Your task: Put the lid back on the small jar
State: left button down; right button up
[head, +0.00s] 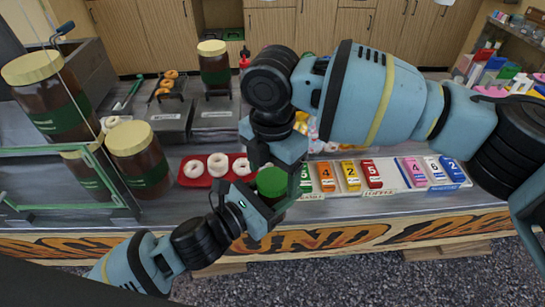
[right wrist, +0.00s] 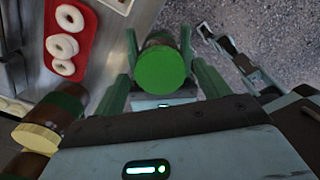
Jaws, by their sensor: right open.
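The green lid (head: 272,181) is a round disc at the front edge of the counter. In the right wrist view the lid (right wrist: 163,70) lies between my right gripper's two fingers, with part of a dark small jar (right wrist: 157,38) showing beyond it. The lid lines up over the jar, but I cannot tell whether it is seated. My right gripper (right wrist: 160,62) is open, with a finger on each side of the lid. My left gripper (head: 277,212) is low beside the jar in the head view; its fingers are mostly hidden and its opening is unclear.
A red tray (head: 207,182) with white doughnuts lies left of the lid. Large yellow-lidded jars (head: 140,158) stand further left. Coloured number cards (head: 349,171) stand in holders to the right. Gravel (head: 380,270) lies beyond the counter's front edge.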

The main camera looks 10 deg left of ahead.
jog(key=shift+f, duration=0.3)
jog(key=shift+c, duration=0.3)
jog(key=c, duration=0.9)
jog(key=m, duration=0.4)
jog(key=shift+c, duration=0.3)
jog(key=m, duration=0.6)
jog(key=o, duration=1.1)
jog(key=shift+r, duration=0.15)
